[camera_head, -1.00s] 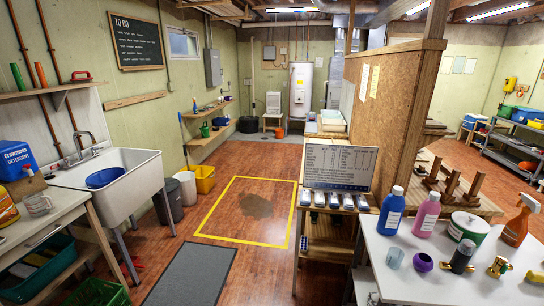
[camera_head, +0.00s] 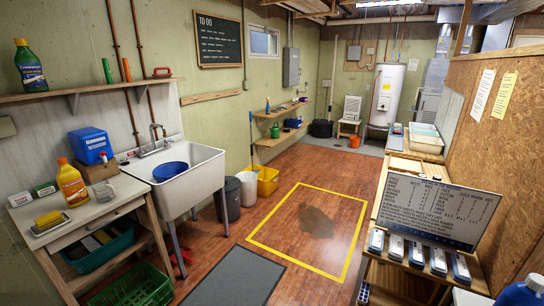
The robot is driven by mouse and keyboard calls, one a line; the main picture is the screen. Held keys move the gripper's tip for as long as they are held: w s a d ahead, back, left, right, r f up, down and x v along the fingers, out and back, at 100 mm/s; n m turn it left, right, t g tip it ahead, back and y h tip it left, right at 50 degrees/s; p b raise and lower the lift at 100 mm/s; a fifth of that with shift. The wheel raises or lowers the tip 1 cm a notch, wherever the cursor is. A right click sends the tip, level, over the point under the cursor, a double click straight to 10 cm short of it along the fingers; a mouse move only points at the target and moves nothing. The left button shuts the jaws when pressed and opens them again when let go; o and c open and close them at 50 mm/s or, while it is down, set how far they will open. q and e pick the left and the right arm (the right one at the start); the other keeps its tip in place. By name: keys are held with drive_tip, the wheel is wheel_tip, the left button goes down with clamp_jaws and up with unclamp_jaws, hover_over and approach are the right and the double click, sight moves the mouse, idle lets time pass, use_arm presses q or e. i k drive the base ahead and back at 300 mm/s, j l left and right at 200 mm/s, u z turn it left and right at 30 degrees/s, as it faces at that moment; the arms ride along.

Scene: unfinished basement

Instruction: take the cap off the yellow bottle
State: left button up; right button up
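A yellow bottle (camera_head: 72,184) with an orange cap (camera_head: 62,161) stands upright on the left worktable (camera_head: 112,206), near its back edge. The cap is on the bottle. A printed label covers the bottle's front. Neither of my grippers is in view, and nothing is touching the bottle.
Beside the bottle are a blue detergent container (camera_head: 90,146), a clear mug (camera_head: 104,191), small boxes (camera_head: 46,188) and a yellow sponge (camera_head: 48,219). The sink (camera_head: 205,172) holds a blue basin (camera_head: 170,171). A green crate (camera_head: 133,288) sits below.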

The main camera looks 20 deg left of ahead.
sight(70, 180)
drive_tip(key=i+u, duration=0.3)
drive_tip(key=u, duration=0.15)
drive_tip(key=i+l+u, duration=0.1)
drive_tip(key=i+u, duration=0.3)
drive_tip(key=i+l+u, duration=0.1)
drive_tip(key=i+u, duration=0.15)
drive_tip(key=u, duration=0.2)
drive_tip(key=i+l+u, duration=0.2)
drive_tip(key=u, duration=0.2)
drive_tip(key=i+l+u, duration=0.25)
drive_tip(key=u, duration=0.2)
drive_tip(key=i+l+u, duration=0.2)
drive_tip(key=l+u, duration=0.25)
drive_tip(key=i+l+u, duration=0.15)
drive_tip(key=l+u, duration=0.65)
drive_tip(key=l, duration=0.2)
drive_tip(key=l+u, duration=0.15)
drive_tip(key=l, duration=0.5)
drive_tip(key=k+l+u, duration=0.15)
drive_tip(key=l, duration=0.5)
